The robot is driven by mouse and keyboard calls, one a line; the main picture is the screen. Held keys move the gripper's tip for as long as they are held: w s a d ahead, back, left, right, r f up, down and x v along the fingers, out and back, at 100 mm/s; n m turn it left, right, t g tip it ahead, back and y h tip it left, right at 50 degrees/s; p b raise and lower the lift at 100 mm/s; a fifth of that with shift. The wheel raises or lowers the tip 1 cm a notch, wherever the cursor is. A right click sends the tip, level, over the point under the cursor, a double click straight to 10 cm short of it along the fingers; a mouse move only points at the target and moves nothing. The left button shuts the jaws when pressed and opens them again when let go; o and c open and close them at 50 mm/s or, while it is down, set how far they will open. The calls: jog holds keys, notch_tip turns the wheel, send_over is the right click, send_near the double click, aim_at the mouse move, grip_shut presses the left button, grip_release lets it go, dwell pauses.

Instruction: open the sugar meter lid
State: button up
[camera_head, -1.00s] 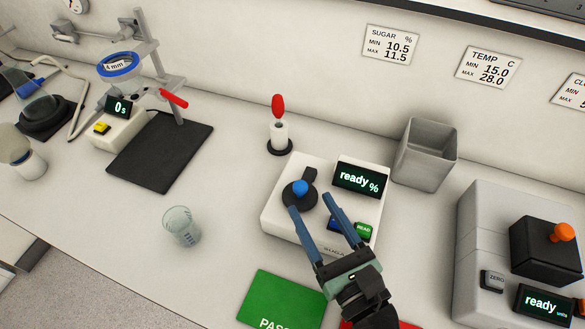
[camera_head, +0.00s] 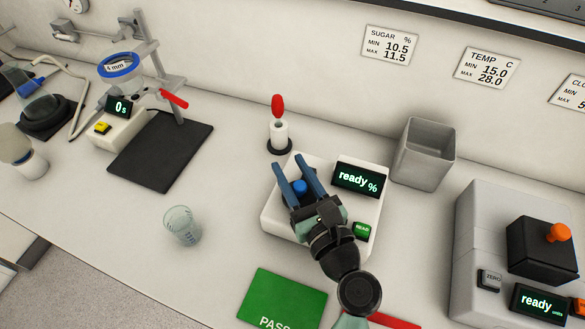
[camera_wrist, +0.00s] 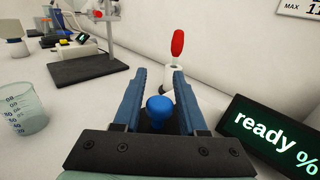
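The sugar meter (camera_head: 272,215) is a white box with a dark display (camera_head: 358,180) reading "ready %" and a green READ button (camera_head: 362,231). Its lid is a dark disc with a blue knob (camera_head: 299,187); the disc is now mostly hidden by my gripper. My gripper (camera_head: 294,166) is open, with its blue fingers on either side of the knob. In the wrist view the blue knob (camera_wrist: 159,108) stands between the two fingers, with a gap showing on each side. The lid looks closed.
A red-topped dropper (camera_head: 279,123) in a white holder stands just behind the meter. A clear beaker (camera_head: 181,226) is at left, a grey bin (camera_head: 425,153) behind right. A green pad (camera_head: 283,300) lies in front, and a grey machine (camera_head: 480,245) stands right.

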grip_shut()
dwell(1.1)
